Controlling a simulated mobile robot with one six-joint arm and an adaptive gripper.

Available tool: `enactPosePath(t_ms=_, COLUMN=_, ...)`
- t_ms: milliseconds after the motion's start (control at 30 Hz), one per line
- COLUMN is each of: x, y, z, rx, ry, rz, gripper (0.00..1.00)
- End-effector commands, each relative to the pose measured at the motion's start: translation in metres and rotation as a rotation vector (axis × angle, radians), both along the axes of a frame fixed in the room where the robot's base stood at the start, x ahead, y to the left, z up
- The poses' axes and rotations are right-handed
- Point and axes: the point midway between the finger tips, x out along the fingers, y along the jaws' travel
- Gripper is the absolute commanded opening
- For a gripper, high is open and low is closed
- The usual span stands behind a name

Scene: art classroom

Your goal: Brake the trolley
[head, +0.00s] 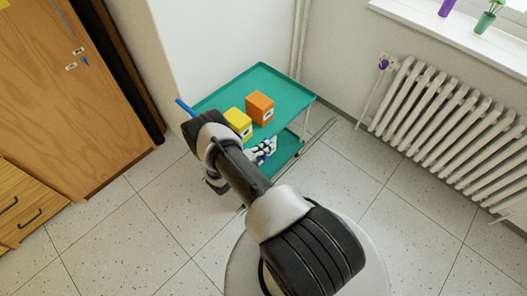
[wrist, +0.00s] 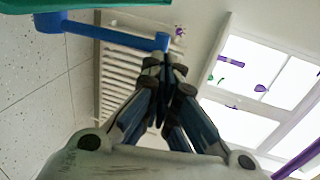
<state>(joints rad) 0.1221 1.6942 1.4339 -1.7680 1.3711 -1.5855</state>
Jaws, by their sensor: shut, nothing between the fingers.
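The trolley is teal with an upper tray (head: 285,82) and a lower shelf (head: 287,153). It stands by the wall corner. A blue bar (head: 184,107) sticks out at its left end. In the wrist view, a blue lever (wrist: 112,33) with a thick blue end crosses the upper left, beneath the trolley's green edge (wrist: 90,4). My gripper (wrist: 164,62) is shut and empty. Its fingertips appear close to the lever's thin right end; I cannot tell whether they touch. In the head view my arm hides the gripper and part of the trolley.
An orange box (head: 260,107) and a yellow box (head: 239,122) stand on the upper tray. Small items (head: 262,150) lie on the lower shelf. A radiator (head: 445,130) is at right, a wooden cabinet (head: 75,100) at left. The tiled floor (head: 150,235) in front is clear.

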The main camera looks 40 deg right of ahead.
Motion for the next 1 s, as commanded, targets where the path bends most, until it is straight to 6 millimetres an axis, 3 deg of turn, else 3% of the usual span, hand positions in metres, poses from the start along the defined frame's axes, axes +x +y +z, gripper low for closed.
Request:
enactPosePath(t_ms=233, x=0.0, y=0.003, z=0.002, rx=-0.001, ry=-0.001, rz=0.001, gripper=0.0)
enactPosePath(t_ms=367, x=-0.002, y=0.014, z=0.007, rx=-0.001, ry=-0.001, rz=0.0, gripper=0.0)
enactPosePath(t_ms=800, x=-0.014, y=0.101, z=0.035, rx=-0.001, ry=-0.002, rz=-0.002, gripper=0.0)
enactPosePath(t_ms=1000, x=-0.016, y=0.123, z=0.04, rx=-0.001, ry=0.0, rz=-0.004, gripper=0.0)
